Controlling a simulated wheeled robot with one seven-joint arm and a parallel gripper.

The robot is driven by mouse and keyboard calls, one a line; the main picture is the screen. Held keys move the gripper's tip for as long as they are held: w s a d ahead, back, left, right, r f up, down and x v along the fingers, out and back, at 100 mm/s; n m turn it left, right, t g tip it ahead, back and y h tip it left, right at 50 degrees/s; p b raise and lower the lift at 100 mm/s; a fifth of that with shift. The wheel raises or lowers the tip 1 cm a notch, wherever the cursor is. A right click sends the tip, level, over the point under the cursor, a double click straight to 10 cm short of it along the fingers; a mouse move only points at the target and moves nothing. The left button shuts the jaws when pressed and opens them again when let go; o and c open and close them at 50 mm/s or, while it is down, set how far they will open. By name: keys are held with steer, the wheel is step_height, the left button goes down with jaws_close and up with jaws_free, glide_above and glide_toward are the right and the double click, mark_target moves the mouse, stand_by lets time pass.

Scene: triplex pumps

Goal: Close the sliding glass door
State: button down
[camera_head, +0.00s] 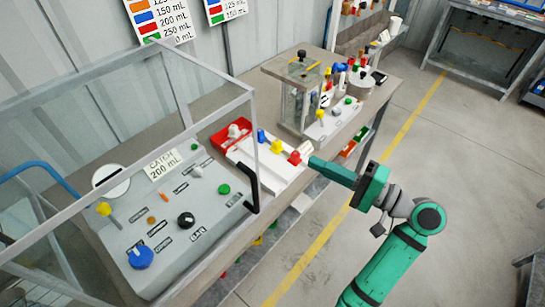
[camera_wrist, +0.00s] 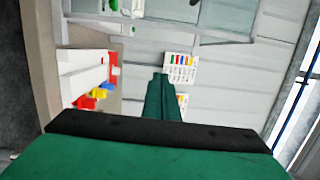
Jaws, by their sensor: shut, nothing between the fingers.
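A glass enclosure with a pale grey frame (camera_head: 130,113) covers a control panel on the left. A black door handle (camera_head: 252,187) stands upright at its right end, near the bench's front edge. The clear glass makes it hard to tell how far the door is open. My gripper (camera_head: 312,162) is shut and empty, to the right of the handle and apart from it, close to a white rack with coloured parts. In the wrist view my shut fingers (camera_wrist: 160,80) point away toward the wall; part of a grey-framed glass structure (camera_wrist: 175,38) shows beyond them.
The grey control panel (camera_head: 165,215) carries knobs and a "CATCH 200 mL" card (camera_head: 163,163). The white rack (camera_head: 270,170) and a red tray (camera_head: 229,132) lie right of the enclosure. A small glass stand (camera_head: 297,97) is farther back. Floor right of the bench is clear.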

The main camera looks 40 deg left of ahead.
steer(key=s+a+r+n+g, duration=0.1)
steer(key=s+a+r, duration=0.1)
steer(key=s+a, duration=0.4)
steer(key=shift+s+a+g, duration=0.15)
steer(key=shift+a+g, duration=0.15)
steer(key=shift+a, duration=1.6)
steer(key=shift+s, duration=0.1)
steer(key=shift+s, duration=0.1)
